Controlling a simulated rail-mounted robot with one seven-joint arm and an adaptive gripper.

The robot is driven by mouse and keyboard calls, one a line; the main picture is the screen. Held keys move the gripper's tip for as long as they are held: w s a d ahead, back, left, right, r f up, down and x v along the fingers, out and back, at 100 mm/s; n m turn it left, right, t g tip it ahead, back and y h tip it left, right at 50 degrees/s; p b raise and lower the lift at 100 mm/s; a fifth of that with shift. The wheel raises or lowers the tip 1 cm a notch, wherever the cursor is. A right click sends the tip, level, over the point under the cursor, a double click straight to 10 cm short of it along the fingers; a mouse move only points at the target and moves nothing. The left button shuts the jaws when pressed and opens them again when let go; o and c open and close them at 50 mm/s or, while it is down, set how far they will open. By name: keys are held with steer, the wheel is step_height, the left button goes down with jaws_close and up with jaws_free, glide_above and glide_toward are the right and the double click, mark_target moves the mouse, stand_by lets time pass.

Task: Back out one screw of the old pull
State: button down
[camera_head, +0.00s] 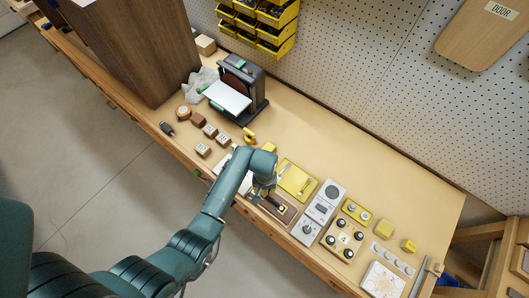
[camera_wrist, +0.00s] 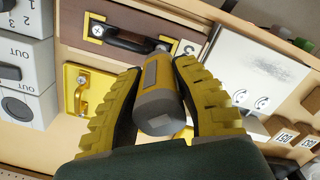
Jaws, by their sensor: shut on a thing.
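A dark brown panel marked 3 (camera_wrist: 75,35) carries the old black pull (camera_wrist: 128,39). A silver screw head (camera_wrist: 97,30) shows at the pull's left end; the right end is partly hidden by the tool. The panel (camera_head: 265,214) and the pull (camera_head: 280,206) also show in the head view, beside my gripper (camera_head: 264,188). In the wrist view my gripper (camera_wrist: 160,98) has its yellow ribbed fingers shut on a grey and yellow screwdriver (camera_wrist: 160,95). The screwdriver points at the pull's right end. Its tip is hidden, so contact with the screw cannot be told.
The bench's back right (camera_head: 400,170) is clear.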

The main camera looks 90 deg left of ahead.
steer(key=shift+f, duration=0.3)
stand_by(0.7)
steer(key=shift+s+d+r+p, duration=0.15)
steer(key=shift+d+p, duration=0.05)
steer(key=shift+p, duration=0.85)
stand_by(1.3)
steer(key=shift+r, duration=0.1)
step_height(320, 180, up, 6)
steer(key=p, duration=0.6)
steer(key=shift+a+r, duration=0.15)
steer(key=shift+r, duration=0.05)
